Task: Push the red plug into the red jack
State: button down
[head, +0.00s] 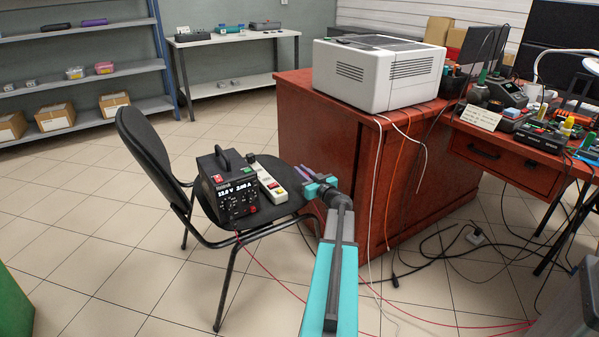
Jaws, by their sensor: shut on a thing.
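A black power supply (229,187) with a carry handle and a lit display reading about 12.0 V and 2.00 A stands on the chair seat. A small red spot at its front lower right looks like the red jack (253,209). My gripper (305,174) is to the right of the power supply, past the power strip, apart from both. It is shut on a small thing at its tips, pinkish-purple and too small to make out. I cannot tell whether this is the red plug. Thin red leads (262,266) run from below the power supply's front down to the floor.
A white power strip (267,183) lies beside the power supply on the black chair (150,152). A red-brown desk (335,150) with a white printer (378,72) stands close beyond my gripper. White, orange and black cables hang there.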

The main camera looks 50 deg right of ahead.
jog(key=shift+f, duration=0.15)
notch_tip(320, 180, down, 5)
jog(key=b, duration=0.7)
jog(key=shift+f, duration=0.2)
dwell(0.4)
jog(key=c, duration=1.7)
grip_release()
jog(key=shift+s, duration=0.15)
jog(key=p+v, duration=0.5)
jog(key=v, duration=0.8)
jog(key=shift+s+a+f, duration=0.1)
jog(key=shift+s+a, duration=0.1)
jog(key=shift+s, duration=0.05)
